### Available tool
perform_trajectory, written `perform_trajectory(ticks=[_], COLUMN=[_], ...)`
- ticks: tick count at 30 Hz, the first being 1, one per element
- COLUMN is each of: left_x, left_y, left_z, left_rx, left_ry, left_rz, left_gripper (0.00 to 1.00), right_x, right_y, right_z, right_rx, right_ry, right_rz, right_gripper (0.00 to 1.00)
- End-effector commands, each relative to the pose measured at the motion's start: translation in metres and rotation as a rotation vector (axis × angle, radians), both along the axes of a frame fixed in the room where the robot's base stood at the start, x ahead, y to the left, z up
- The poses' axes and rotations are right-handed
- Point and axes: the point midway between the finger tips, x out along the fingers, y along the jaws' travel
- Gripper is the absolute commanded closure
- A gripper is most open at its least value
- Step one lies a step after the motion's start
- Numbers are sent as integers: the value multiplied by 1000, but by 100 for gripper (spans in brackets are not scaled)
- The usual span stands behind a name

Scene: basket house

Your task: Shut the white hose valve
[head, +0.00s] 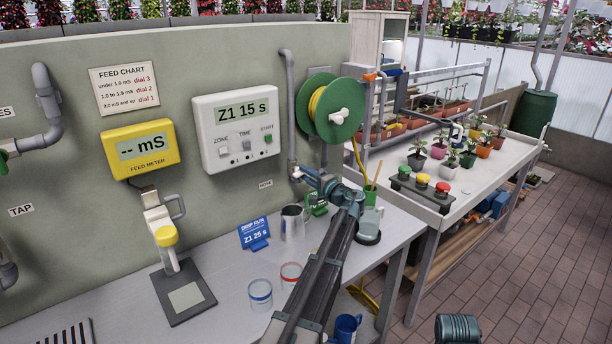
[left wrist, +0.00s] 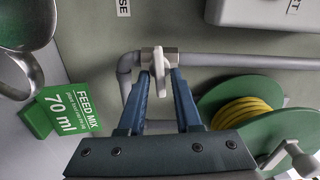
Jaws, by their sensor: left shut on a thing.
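The white hose valve (head: 297,173) sits at the lower end of the grey pipe on the wall, left of the green hose reel. In the left wrist view its white lever (left wrist: 160,70) stands between my fingertips, in front of a pale valve body on the pipe. My left gripper (head: 308,176) reaches up to the valve from the bottom of the head view. In the left wrist view the blue fingers of my left gripper (left wrist: 160,82) are closed on the lever from both sides. The arm hides part of the bench. My right gripper is not in view.
The green hose reel (head: 333,107) with yellow hose is close right of the valve. A metal jug (head: 292,222), a blue sign (head: 254,234) and a green feed mix card (left wrist: 67,110) stand below on the bench (head: 225,262). Two clear cups stand left of my arm.

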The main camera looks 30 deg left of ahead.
Motion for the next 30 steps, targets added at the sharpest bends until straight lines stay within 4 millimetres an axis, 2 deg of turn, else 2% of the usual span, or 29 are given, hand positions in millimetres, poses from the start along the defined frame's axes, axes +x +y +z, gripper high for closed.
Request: perform_trajectory(ticks=[11, 25, 26, 28, 30], left_x=[0, 0, 0, 0, 0], left_y=[-1, -1, -1, -1, -1], left_z=[-2, -2, -2, -2, -1], left_rx=[40, 44, 44, 44, 45], left_ry=[104, 113, 113, 113, 113], left_rz=[-1, -1, -1, -1, -1], left_gripper=[100, 100, 65, 55, 55], right_x=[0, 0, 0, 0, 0], right_y=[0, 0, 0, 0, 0], right_z=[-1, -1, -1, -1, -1], right_rx=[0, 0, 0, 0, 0], right_ry=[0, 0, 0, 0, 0], right_rz=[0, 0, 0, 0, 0], right_gripper=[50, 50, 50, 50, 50])
